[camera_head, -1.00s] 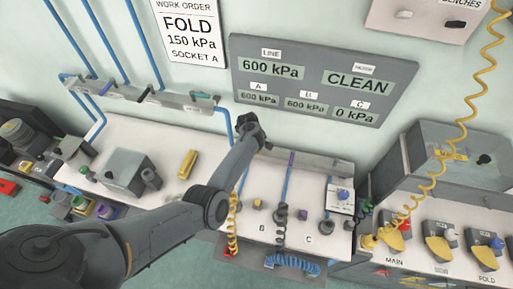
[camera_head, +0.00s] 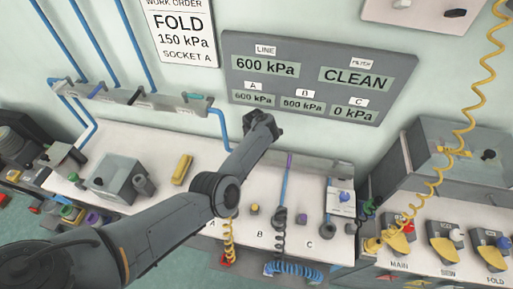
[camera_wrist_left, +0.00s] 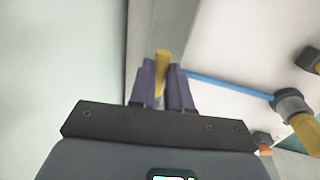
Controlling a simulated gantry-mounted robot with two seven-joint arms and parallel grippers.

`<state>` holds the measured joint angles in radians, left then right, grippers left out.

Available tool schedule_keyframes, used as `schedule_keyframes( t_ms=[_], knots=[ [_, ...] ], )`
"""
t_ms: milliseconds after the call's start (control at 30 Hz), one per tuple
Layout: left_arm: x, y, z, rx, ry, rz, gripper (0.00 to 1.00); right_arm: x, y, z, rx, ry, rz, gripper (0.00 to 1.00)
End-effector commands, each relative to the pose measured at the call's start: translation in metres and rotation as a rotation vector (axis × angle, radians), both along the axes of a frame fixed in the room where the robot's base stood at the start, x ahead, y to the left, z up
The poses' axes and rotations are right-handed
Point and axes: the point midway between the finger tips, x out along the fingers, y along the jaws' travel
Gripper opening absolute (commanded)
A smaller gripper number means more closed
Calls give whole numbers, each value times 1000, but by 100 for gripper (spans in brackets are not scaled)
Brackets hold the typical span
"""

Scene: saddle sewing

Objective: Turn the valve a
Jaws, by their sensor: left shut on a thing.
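Valve a shows in the left wrist view as a yellow handle (camera_wrist_left: 161,60) standing between my purple-grey fingers. My left gripper (camera_wrist_left: 164,78) is shut on this handle. In the head view my left gripper (camera_head: 262,122) is at the back of the white bench, below the wall panel, and its wrist hides the handle. My right gripper is in neither view.
A purple handle (camera_head: 289,162) stands on a blue pipe to the right of my wrist. Sockets B and C and coiled hoses (camera_head: 290,268) are at the bench front. A grey box (camera_head: 118,178) and yellow block (camera_head: 182,168) lie left. A work order (camera_head: 182,32) reads FOLD 150 kPa, socket A.

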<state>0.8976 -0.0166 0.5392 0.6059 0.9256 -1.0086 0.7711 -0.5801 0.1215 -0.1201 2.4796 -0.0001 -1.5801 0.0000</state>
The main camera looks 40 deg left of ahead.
Motion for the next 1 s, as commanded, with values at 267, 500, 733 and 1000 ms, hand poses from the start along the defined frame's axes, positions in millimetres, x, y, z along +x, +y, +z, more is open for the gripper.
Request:
schedule_keyframes(
  t_ms=[267,500,733,1000],
  knots=[
    [-1,1,-3,1,3,15,0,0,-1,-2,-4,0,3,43],
    [-1,1,-3,2,3,15,22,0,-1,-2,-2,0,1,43],
    [0,1,-1,1,2,14,43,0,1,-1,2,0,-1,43],
    [0,0,3,0,0,13,43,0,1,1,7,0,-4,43]
  ],
)
